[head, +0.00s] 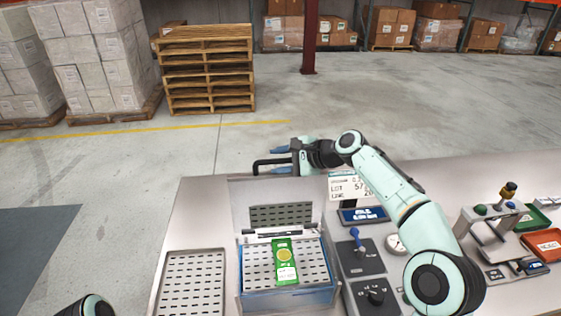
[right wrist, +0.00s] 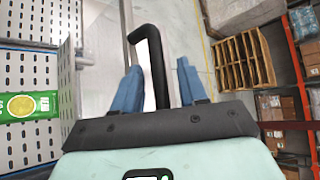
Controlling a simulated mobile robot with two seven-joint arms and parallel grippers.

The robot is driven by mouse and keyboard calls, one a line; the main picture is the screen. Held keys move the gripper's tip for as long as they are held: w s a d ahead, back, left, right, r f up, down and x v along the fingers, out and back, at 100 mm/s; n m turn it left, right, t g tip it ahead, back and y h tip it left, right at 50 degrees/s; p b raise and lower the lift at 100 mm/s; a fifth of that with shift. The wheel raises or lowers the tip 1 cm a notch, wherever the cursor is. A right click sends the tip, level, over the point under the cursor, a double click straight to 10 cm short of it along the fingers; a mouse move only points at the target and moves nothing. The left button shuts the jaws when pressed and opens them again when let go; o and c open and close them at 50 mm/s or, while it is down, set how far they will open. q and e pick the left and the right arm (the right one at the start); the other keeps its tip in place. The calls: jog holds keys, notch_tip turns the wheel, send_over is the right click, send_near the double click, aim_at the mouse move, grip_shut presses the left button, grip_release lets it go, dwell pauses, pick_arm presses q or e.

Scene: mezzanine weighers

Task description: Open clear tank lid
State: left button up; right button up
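The clear tank (head: 327,294) stands on the bench with bluish see-through walls and a perforated tray inside. A green packet (head: 286,262) lies on the tray; it also shows in the right wrist view (right wrist: 28,107). The clear lid (head: 240,207) stands raised, roughly upright, at the tank's back edge. Its black handle (head: 262,162) is at the top. My right gripper (head: 281,160) is at the handle, its blue fingers apart. In the right wrist view the handle (right wrist: 153,62) lies between the fingers (right wrist: 160,88), with gaps visible. My left gripper is out of view.
A perforated tray (head: 193,285) lies left of the tank. A control panel with a blue-knobbed lever (head: 355,236), a display (head: 363,215) and a gauge (head: 396,243) stand to the right. Green (head: 534,218) and orange (head: 543,243) bins sit far right. Open floor lies behind the bench.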

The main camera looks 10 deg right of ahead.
jog(key=shift+f, duration=0.1)
jog(key=shift+s+d, duration=0.1)
jog(key=shift+d, duration=0.1)
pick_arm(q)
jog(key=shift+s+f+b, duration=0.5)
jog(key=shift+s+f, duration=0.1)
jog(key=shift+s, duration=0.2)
pick_arm(e)
jog(key=v, duration=1.3)
